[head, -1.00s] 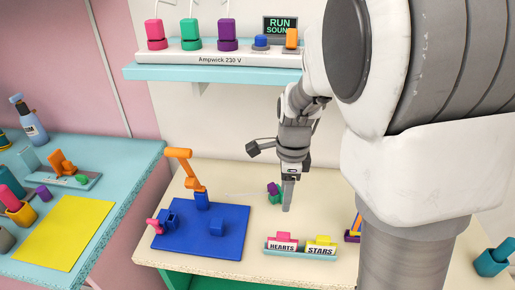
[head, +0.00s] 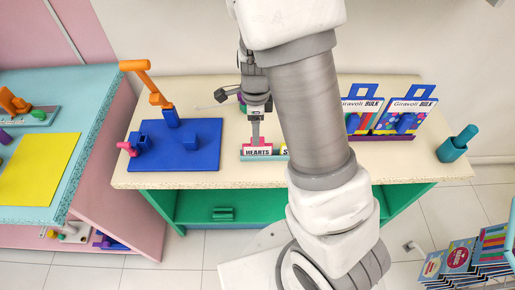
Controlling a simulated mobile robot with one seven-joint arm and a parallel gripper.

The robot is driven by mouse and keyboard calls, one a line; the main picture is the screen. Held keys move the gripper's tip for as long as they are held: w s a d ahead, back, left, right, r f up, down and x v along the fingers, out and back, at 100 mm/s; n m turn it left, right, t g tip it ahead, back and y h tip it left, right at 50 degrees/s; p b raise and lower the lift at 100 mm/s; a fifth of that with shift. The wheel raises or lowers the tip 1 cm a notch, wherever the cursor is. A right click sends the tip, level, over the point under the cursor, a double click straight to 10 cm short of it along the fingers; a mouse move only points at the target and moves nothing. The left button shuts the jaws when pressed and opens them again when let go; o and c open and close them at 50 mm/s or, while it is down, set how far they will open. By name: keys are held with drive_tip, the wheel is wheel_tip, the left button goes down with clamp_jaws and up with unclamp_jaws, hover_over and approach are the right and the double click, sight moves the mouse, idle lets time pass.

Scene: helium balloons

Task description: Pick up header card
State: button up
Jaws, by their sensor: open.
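Two header cards stand in a small pale-blue holder (head: 246,158) on the cream table. The pink-topped card marked HEARTS (head: 257,151) is at the left. The card marked STARS (head: 284,151) is beside it and mostly hidden behind my arm. My gripper (head: 256,141) points down right at the top of the HEARTS card, seen edge-on, with its jaws open. I cannot tell whether the fingers are around the card's top or just behind it.
A blue board (head: 178,153) with an orange-handled tool (head: 150,83) lies left of the holder. Giravolt Bulk packs (head: 405,113) stand at the right, near a teal cup (head: 456,143). A yellow mat (head: 40,165) lies on the left-hand table. My arm hides the table's middle.

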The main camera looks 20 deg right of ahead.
sight(258, 148)
drive_tip(key=f, duration=0.2)
drive_tip(key=f+b, duration=0.1)
drive_tip(key=f, duration=0.1)
drive_tip(key=shift+s+d+f, duration=0.2)
drive_tip(key=shift+f, duration=0.2)
clamp_jaws()
